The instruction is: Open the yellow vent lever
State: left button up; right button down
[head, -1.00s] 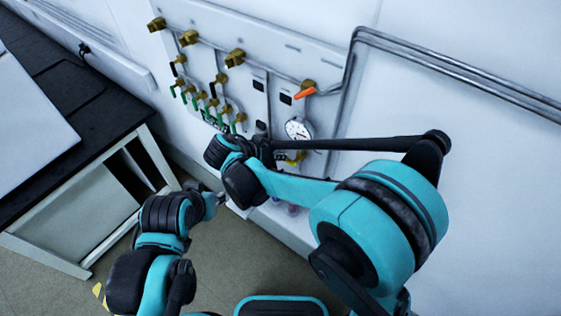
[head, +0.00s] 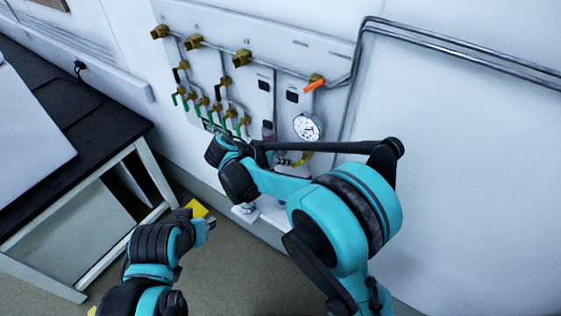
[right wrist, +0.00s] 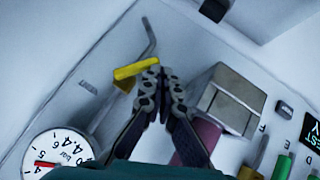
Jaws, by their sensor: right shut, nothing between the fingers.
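The yellow vent lever (right wrist: 136,68) shows in the right wrist view on the white panel, with a bent grey tube running up from it. In the head view a small yellow part (head: 303,159) shows below the gauge, partly hidden by my right arm. My right gripper (right wrist: 162,76) is shut and empty. Its fingertips are right beside the lever's right end in the right wrist view; I cannot tell whether they touch. My left gripper (head: 209,224) is low and away from the panel, too small to read.
A pressure gauge (head: 307,127) and an orange lever (head: 314,85) sit above on the panel. Several green-handled valves (head: 210,112) are to the left. A square metal block (right wrist: 230,100) is right of my fingers. A black-topped bench (head: 90,125) stands at left.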

jog(key=shift+s+d+f+b, duration=0.1)
jog(key=shift+d+f+b, duration=0.1)
jog(key=shift+f+b, duration=0.25)
jog(key=shift+s+d+f+b, duration=0.15)
jog(key=shift+f+b, duration=0.1)
jog(key=shift+f, duration=0.35)
jog(key=shift+d+f, duration=0.1)
dwell(1.3)
jog(key=v, duration=1.2)
